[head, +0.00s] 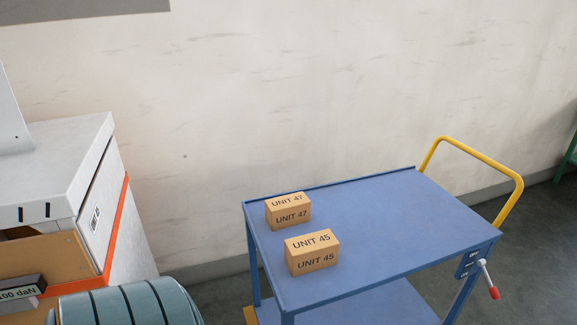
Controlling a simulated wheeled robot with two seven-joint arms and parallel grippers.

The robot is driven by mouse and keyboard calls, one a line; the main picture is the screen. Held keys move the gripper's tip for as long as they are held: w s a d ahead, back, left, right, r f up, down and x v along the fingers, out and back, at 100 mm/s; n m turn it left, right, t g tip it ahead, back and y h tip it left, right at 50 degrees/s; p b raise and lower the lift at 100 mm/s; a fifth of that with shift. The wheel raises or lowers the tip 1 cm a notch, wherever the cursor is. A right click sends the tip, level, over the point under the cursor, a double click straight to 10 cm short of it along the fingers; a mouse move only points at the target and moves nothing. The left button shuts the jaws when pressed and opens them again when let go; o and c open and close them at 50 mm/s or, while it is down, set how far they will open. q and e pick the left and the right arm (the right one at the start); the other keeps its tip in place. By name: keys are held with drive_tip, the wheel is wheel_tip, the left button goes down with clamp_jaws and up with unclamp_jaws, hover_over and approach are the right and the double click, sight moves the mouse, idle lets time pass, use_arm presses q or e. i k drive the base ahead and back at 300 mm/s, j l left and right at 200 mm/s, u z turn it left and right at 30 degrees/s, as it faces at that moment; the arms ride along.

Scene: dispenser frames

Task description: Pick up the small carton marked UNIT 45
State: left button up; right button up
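The small carton marked UNIT 45 (312,253) is a tan box standing on the left part of the blue cart's top (390,230). A similar tan carton marked UNIT 47 (288,211) stands just behind it and to the left, near the cart's left edge. Both cartons are upright, with their labels readable on the top and front faces. Neither of my grippers shows in the head view.
The cart has a yellow push handle (489,165) at the right and a red-tipped lever (489,281) at its front right corner. A white cabinet (62,150) and a teal ribbed object (125,304) stand at the left. The cart's right half is clear.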

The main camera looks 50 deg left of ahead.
sight(307, 254)
drive_tip(key=i+l+u, duration=0.1)
drive_tip(key=u, duration=0.3)
drive_tip(key=i+l+u, duration=0.2)
drive_tip(key=u, duration=0.2)
drive_tip(key=i+l+u, duration=0.45)
drive_tip(key=u, duration=0.3)
drive_tip(key=i+l+u, duration=0.15)
drive_tip(key=l+u, duration=0.15)
drive_tip(key=l, duration=0.1)
